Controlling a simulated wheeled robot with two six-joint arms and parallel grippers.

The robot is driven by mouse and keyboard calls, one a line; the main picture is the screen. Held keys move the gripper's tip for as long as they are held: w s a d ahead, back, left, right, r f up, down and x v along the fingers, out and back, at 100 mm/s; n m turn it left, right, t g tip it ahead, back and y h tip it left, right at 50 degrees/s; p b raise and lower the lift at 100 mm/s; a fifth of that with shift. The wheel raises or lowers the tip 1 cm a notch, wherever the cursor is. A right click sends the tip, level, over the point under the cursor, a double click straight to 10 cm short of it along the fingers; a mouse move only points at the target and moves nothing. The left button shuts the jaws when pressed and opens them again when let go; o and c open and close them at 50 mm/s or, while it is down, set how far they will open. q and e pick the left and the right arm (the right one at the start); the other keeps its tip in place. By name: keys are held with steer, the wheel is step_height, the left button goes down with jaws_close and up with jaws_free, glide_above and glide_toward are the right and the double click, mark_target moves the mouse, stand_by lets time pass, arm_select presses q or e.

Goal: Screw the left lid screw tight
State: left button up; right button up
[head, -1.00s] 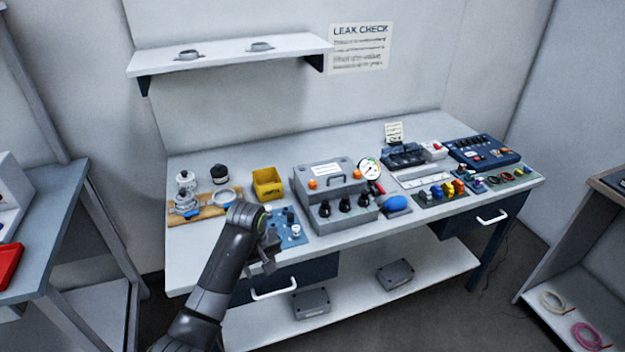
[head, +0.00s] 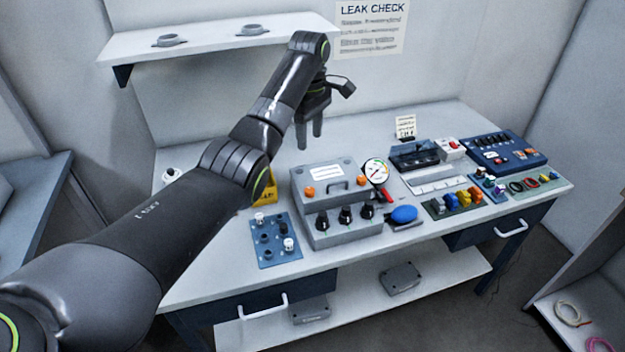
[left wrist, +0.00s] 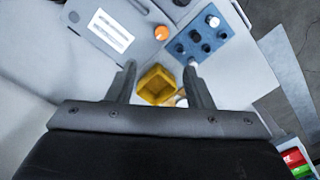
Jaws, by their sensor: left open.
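A grey case (head: 335,215) stands on the bench, with a white label, a carry handle and black knobs on its front. An orange left lid screw (head: 309,191) and an orange right lid screw (head: 361,181) sit on its lid. In the left wrist view the case lid (left wrist: 100,45) is at upper left with one orange screw (left wrist: 162,32); I cannot tell from the picture how tight it is. My left gripper (head: 309,138) is open and empty, fingers pointing down, above and behind the case. In the left wrist view its fingers (left wrist: 160,75) are spread apart. My right gripper is not in view.
A blue board (head: 275,240) with knobs lies left of the case. A yellow bin (head: 268,193) is partly hidden by my arm. A gauge (head: 375,172) and blue bulb (head: 404,214) stand to the right. A shelf (head: 220,37) hangs above the bench at the back.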

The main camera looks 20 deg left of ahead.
arm_select(q)
step_height(320, 180, down, 3)
steer(key=s, duration=0.1)
steer(key=p, duration=0.1)
glide_toward(310, 189)
step_height(310, 189, down, 7)
steer(key=shift+s+f, duration=0.1)
steer(key=shift+f, duration=0.65)
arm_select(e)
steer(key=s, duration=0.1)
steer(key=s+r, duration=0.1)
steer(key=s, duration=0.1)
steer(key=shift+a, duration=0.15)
arm_select(q)
steer(key=c, duration=1)
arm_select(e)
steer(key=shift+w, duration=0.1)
